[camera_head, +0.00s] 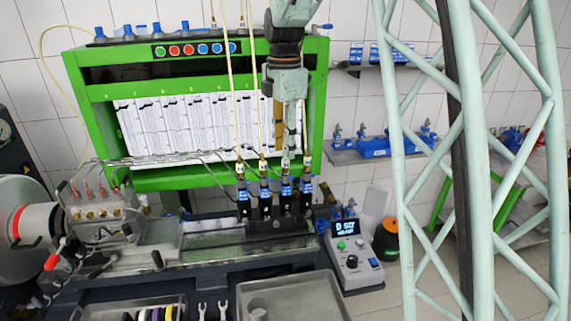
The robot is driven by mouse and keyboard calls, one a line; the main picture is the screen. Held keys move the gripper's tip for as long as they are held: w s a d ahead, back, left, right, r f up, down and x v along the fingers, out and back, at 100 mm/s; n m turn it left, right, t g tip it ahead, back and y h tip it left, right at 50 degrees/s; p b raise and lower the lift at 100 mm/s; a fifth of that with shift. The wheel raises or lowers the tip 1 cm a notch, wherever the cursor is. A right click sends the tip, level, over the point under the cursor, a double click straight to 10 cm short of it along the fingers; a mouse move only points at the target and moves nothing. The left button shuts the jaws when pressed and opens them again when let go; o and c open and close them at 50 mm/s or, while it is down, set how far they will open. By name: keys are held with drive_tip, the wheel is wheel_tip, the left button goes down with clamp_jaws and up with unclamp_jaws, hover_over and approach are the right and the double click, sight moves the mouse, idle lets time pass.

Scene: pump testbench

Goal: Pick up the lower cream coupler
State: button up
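My arm hangs down at the upper middle of the head view, and my gripper (286,155) points down over the row of blue-and-black injectors (286,200). Its fingertips are small and overlap the top of the third injector from the left, so I cannot tell whether they are open or shut, or touching anything. Thin cream lines run down to slim couplers on the other injectors: one at the left (240,172), one beside it (263,167) and one at the right (307,158). I cannot tell which is the lower cream coupler.
A green test cabinet (75,85) stands behind the injectors. A control box (352,258) with a display is to the right. A grey tray (315,290) is in front, with a small pale object inside. A pale green lattice column (405,150) stands at right.

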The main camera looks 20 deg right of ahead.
drive_tip(key=shift+s+d+f, duration=0.1)
drive_tip(key=shift+s+f, duration=0.05)
drive_tip(key=shift+f, duration=2.4)
drive_tip(key=shift+c, duration=0.3)
drive_tip(key=c, duration=0.7)
